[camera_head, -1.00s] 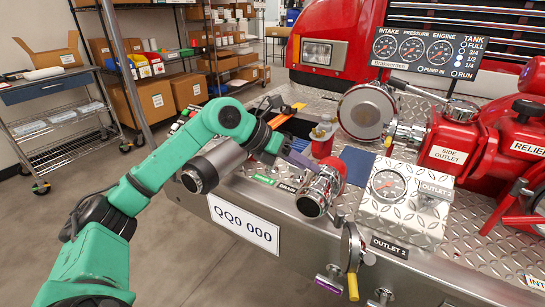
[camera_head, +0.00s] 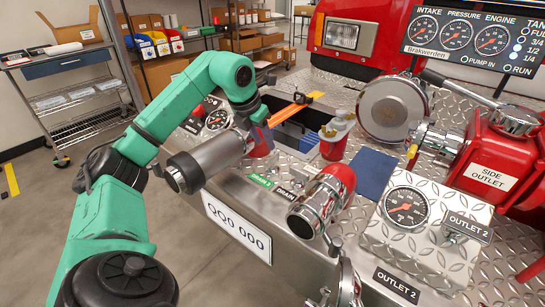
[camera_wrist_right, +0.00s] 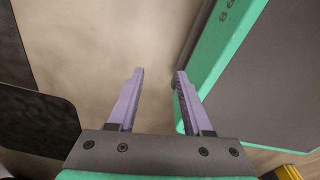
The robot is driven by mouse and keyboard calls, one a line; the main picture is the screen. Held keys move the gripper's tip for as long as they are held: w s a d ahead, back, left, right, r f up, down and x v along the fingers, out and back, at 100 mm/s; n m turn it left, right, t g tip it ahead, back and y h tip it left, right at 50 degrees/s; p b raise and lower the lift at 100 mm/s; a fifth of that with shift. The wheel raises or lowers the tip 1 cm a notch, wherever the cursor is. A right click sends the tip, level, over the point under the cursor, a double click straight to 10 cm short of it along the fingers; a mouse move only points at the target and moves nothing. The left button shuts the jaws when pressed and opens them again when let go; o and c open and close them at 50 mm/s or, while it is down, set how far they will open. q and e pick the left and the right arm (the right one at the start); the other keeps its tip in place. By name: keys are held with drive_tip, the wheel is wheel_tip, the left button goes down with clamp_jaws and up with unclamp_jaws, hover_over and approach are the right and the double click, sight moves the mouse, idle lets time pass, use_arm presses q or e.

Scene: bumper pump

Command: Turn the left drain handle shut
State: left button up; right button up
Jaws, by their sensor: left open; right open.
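My left gripper (camera_head: 263,136) is at the end of the green arm, over the bumper deck near the left grey pipe (camera_head: 212,158). I cannot make out the left drain handle; the arm and pipe cover part of that edge. My right gripper (camera_wrist_right: 160,73) is open and empty in the right wrist view, over a plain floor.
A red outlet with a chrome cap (camera_head: 322,200) juts out right of the labels. The Outlet 2 gauge box (camera_head: 420,225) is at right. Shelving (camera_head: 75,105) stands back left.

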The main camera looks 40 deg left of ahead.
sight(272, 157)
use_arm(q)
drive_tip(key=x, duration=0.8)
drive_tip(key=shift+w+f, duration=0.25)
drive_tip(key=shift+f, duration=0.05)
use_arm(e)
drive_tip(key=shift+w+f, duration=0.2)
drive_tip(key=shift+w, duration=0.65)
use_arm(q)
drive_tip(key=shift+c, duration=0.3)
clamp_jaws()
use_arm(e)
drive_tip(key=shift+s, duration=0.1)
